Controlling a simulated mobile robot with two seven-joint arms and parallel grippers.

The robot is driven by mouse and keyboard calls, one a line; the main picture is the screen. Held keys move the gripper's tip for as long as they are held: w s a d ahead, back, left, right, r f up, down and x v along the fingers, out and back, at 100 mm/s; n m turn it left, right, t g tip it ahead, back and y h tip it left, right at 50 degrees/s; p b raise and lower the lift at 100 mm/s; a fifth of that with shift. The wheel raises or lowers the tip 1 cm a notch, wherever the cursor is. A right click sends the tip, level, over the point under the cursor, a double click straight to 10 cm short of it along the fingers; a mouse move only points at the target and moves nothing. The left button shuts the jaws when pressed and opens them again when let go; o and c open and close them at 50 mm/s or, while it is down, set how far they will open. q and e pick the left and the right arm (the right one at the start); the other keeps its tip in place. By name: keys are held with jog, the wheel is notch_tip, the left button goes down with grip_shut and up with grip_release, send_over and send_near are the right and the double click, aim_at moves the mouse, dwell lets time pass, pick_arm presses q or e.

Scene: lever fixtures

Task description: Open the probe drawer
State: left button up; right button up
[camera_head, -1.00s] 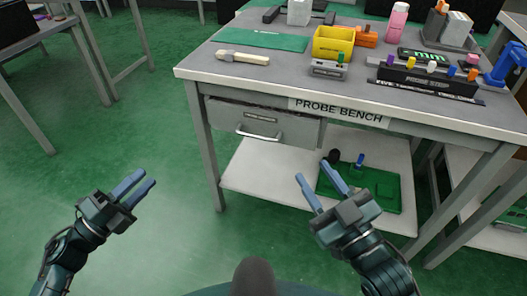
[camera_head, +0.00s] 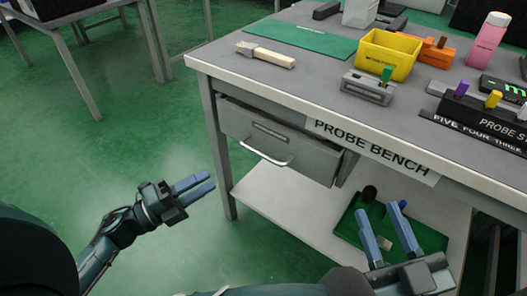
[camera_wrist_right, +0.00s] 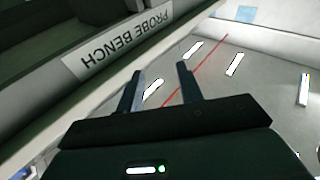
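The probe drawer (camera_head: 282,143) is a grey box front under the left part of the bench top, with a small label and a pale bar handle (camera_head: 264,153). My right gripper (camera_head: 379,208) is open and empty, below and right of the drawer, in front of the lower shelf. Its two fingers also show spread in the right wrist view (camera_wrist_right: 158,78), where the drawer handle is not visible.
The bench top (camera_head: 300,90) carries a wooden-handled tool (camera_head: 266,55), a yellow bin (camera_head: 388,54), a grey block (camera_head: 367,88) and a probe stand (camera_head: 480,125). A bench leg (camera_head: 217,150) stands near my left gripper. A green tray (camera_head: 428,238) lies on the lower shelf (camera_head: 270,205). Open green floor lies left.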

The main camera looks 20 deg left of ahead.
pick_arm(q)
jog(key=b+x, duration=0.1)
jog(key=x, duration=1.2)
jog(key=shift+b, duration=0.4)
jog(key=shift+c, duration=0.2)
grip_shut()
jog(key=shift+s, duration=0.1)
